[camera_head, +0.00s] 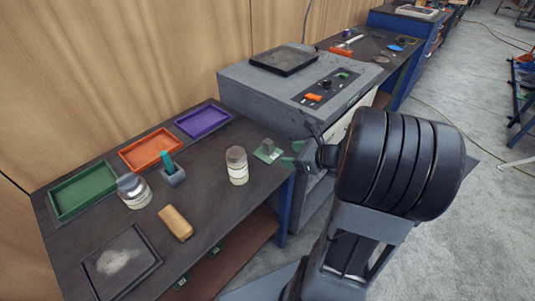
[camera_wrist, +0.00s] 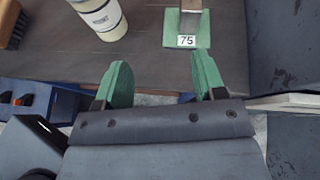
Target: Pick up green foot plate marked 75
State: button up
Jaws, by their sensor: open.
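The green foot plate (camera_wrist: 186,22) lies on the dark bench top near its edge, with a white label reading 75 facing my gripper and a grey metal post standing on it. In the head view the foot plate (camera_head: 268,154) sits at the bench's right end, beside the grey machine. My gripper (camera_wrist: 161,80) has two green fingers, spread apart and empty. It is short of the plate, which shows beyond the fingertips, nearer the right finger. In the head view my gripper (camera_head: 292,154) is just right of the plate, partly hidden by my arm.
A labelled jar (camera_head: 237,166) stands left of the plate. Farther left are a glass jar (camera_head: 134,192), a wooden brush (camera_head: 176,223), a small grey holder (camera_head: 173,177), and green, orange and purple trays. A large grey machine (camera_head: 262,94) stands close behind to the right.

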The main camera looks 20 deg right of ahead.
aim_at(272, 145)
jog(key=w+f, duration=0.1)
jog(key=w, duration=0.1)
jog(key=w+f+m, duration=0.1)
jog(key=w, duration=0.1)
jog(key=w+f+m+t+h, duration=0.1)
jog(key=w, duration=0.1)
jog(key=shift+w+a+f+b, duration=0.2)
jog(key=shift+w+b, duration=0.15)
jog(key=shift+w, duration=0.05)
jog(key=shift+w+d+x, duration=0.1)
jog(key=shift+d+x, duration=0.05)
jog(key=shift+x, duration=1.35)
jog(key=shift+w+d+x, duration=0.15)
jog(key=shift+x, duration=1.35)
jog(key=shift+r, duration=0.2)
jog(key=shift+r, duration=0.1)
grip_shut()
